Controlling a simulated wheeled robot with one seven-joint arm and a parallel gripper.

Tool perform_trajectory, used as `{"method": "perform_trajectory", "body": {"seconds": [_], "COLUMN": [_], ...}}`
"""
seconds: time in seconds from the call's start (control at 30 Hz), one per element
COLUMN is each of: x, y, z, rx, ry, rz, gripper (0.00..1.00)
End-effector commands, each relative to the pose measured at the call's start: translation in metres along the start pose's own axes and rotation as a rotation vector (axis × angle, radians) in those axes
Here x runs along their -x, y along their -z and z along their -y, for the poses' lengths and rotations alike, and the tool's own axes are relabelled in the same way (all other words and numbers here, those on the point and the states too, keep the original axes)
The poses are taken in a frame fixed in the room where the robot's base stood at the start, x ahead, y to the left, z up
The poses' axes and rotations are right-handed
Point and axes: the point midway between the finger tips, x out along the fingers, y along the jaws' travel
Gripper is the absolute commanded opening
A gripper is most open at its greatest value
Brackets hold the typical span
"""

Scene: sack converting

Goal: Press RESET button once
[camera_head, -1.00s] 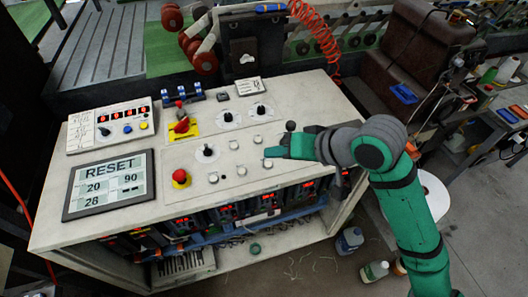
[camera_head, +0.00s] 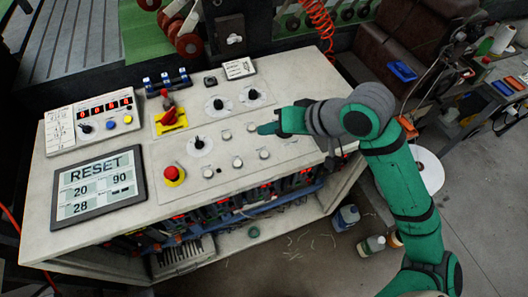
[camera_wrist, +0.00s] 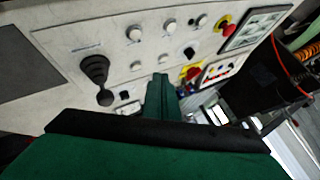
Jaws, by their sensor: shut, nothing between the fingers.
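The lit screen (camera_head: 95,185) on the left of the console reads RESET above the numbers 20, 90 and 28. Several small white round buttons stand on the console top, one of them (camera_head: 251,126) just left of my gripper's tip; I can read no label on them. My gripper (camera_head: 262,130) is shut and empty, reaching in from the right over these buttons. In the wrist view my gripper (camera_wrist: 160,80) points at the panel among white buttons (camera_wrist: 164,59). Whether it touches anything I cannot tell.
A red mushroom button (camera_head: 172,173) sits between the screen and the white buttons. Black knobs (camera_head: 218,104) and a red lever switch on a yellow plate (camera_head: 170,122) stand farther back. A control box (camera_head: 92,118) has blue and yellow buttons. A black joystick (camera_wrist: 95,72) shows in the wrist view.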

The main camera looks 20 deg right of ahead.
Motion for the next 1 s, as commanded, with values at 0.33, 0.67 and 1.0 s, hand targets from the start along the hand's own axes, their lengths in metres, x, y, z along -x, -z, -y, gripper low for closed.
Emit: {"method": "perform_trajectory", "body": {"seconds": [0.33,0.67,1.0], "x": [-0.030,-0.050,-0.053], "y": [-0.023,-0.036,-0.038], "z": [-0.022,-0.036,-0.038], "rx": [-0.002,0.000,0.002], "ry": [0.001,0.002,0.001], "rz": [0.001,0.001,0.001], "gripper": [0.00,0.00,0.00]}}
